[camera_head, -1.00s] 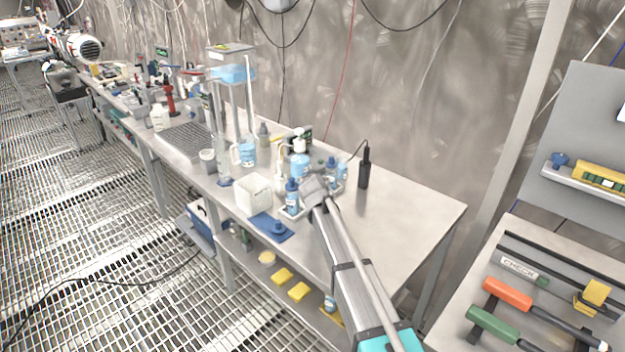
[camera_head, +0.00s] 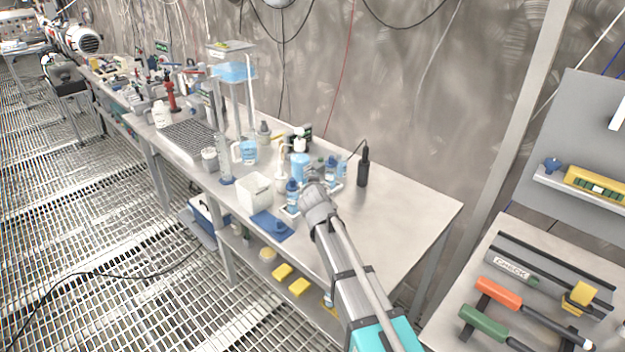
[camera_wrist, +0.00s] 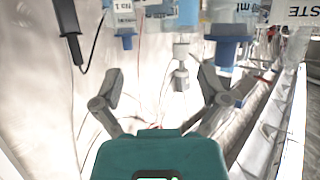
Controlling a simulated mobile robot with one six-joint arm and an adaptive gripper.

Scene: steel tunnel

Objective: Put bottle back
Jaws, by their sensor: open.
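Several small bottles with blue caps stand in a pale tray (camera_head: 290,214) at the near middle of the bench. One blue-capped bottle (camera_head: 292,192) is left of my gripper (camera_head: 314,190), and another (camera_head: 331,169) is behind it. My gripper is beside them, partly covering the tray. The wrist view is upside down. There my gripper (camera_wrist: 161,95) has its fingers spread wide with nothing between them. A bottle with a blue cap (camera_wrist: 228,48) and a labelled one (camera_wrist: 122,14) hang in from the top edge, beyond the fingers. Which bottle the task means I cannot tell.
A black handheld device (camera_head: 363,167) stands upright to the right. The bench's right end (camera_head: 415,210) is clear. A tool panel (camera_head: 520,285) is at the right.

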